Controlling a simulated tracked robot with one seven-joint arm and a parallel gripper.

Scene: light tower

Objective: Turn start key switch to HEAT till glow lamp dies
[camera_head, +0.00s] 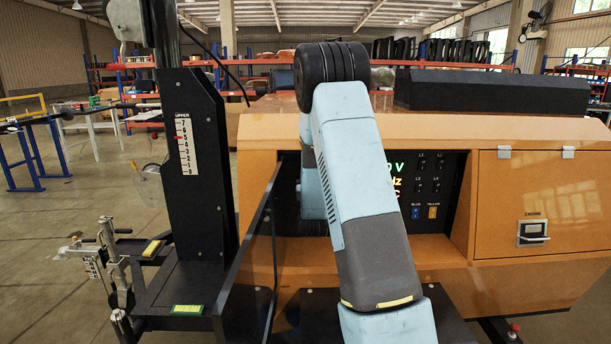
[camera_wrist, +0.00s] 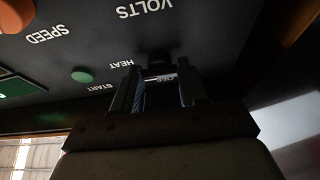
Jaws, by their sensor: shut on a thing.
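In the wrist view my gripper (camera_wrist: 160,85) is up against the dark control panel (camera_wrist: 215,35), with its jaws shut on the start key switch (camera_wrist: 159,59). Only a dark part of the switch shows beyond the fingers. HEAT and START labels are just left of the gripper, rotated in this view. A green round button or lamp (camera_wrist: 82,76) is by START. I cannot tell which lamp is the glow lamp. In the head view my arm hides the gripper and switch.
An orange knob or lamp (camera_wrist: 14,14) shows near SPEED. In the head view, an open dark door (camera_head: 262,250) stands left of the panel recess. A closed orange ENGINE door (camera_head: 545,190) is at the right. A black mast (camera_head: 200,125) stands at the left.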

